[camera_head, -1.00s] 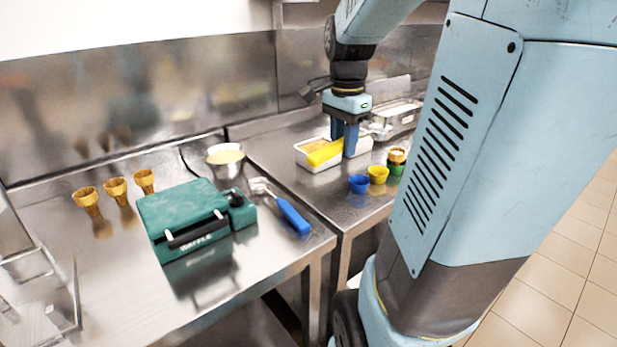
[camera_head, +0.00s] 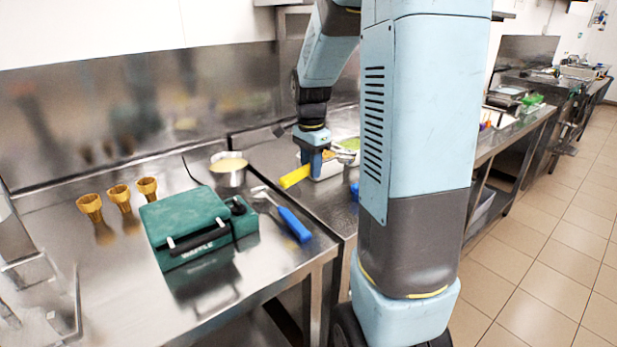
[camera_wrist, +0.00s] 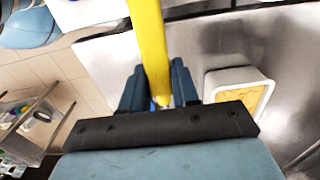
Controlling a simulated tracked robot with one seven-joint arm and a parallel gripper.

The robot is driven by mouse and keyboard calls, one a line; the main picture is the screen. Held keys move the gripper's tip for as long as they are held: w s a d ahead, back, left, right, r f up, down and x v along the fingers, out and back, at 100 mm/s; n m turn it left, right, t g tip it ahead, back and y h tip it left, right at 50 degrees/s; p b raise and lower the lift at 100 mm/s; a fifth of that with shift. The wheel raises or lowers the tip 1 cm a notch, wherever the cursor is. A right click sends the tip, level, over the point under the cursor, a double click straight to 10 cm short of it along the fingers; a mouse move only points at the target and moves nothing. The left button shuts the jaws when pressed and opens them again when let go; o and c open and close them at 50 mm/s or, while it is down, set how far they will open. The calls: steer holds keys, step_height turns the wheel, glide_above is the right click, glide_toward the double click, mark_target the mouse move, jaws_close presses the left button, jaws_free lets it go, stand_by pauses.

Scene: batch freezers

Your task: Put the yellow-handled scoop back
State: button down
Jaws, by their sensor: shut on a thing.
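The yellow-handled scoop (camera_head: 295,177) is in my gripper (camera_head: 311,160), which is shut on its yellow handle. In the head view the handle points to the lower left, above the right-hand steel counter. In the wrist view the handle (camera_wrist: 149,45) runs up from between the two dark blue fingers (camera_wrist: 158,88). The scoop's head is hard to make out. A white tub (camera_head: 326,170) stands just behind and right of the gripper in the head view. In the wrist view a tub with yellow-orange contents (camera_wrist: 238,78) lies to the right of the fingers, apart from the scoop.
A green waffle maker (camera_head: 185,226), a blue-handled scoop (camera_head: 294,224), a metal bowl with pale batter (camera_head: 229,165) and several waffle cones (camera_head: 119,194) stand on the left counter. Part of a blue cup (camera_head: 354,191) shows beside my arm. Floor is clear at right.

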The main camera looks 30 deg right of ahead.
steer(key=shift+w+f, duration=0.15)
steer(key=shift+f, duration=1.55)
steer(key=shift+f, duration=0.65)
steer(key=c, duration=0.8)
jaws_free()
steer(key=shift+c, duration=0.2)
